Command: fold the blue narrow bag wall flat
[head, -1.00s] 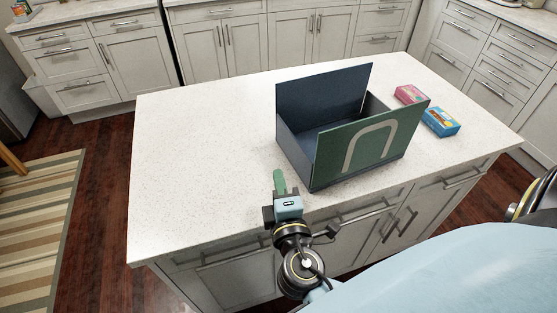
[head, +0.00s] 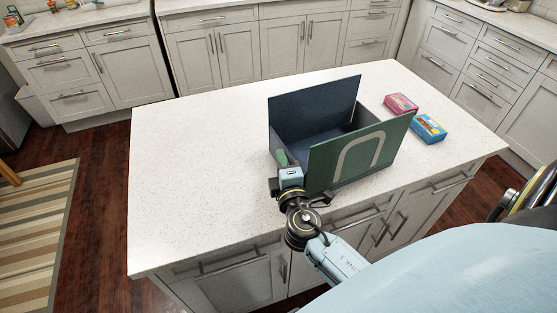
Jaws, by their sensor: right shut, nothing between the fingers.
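The open bag, a box shape, stands on the white countertop. Its tall dark blue back panel (head: 315,108) and its green front panel with a pale arch (head: 385,140) stand upright. The narrow dark blue wall at its left end (head: 284,134) is low and joins the two panels. My right gripper (head: 281,157) is shut with nothing in it, its green fingers pointing at the foot of that narrow wall. I cannot tell whether the fingertips touch the wall. The far right narrow wall is mostly hidden behind the green panel. My left gripper is not in view.
A pink box (head: 401,104) and a blue box (head: 428,129) lie on the countertop (head: 190,180) to the right of the bag. The countertop left of the bag is clear. Cabinets line the room behind.

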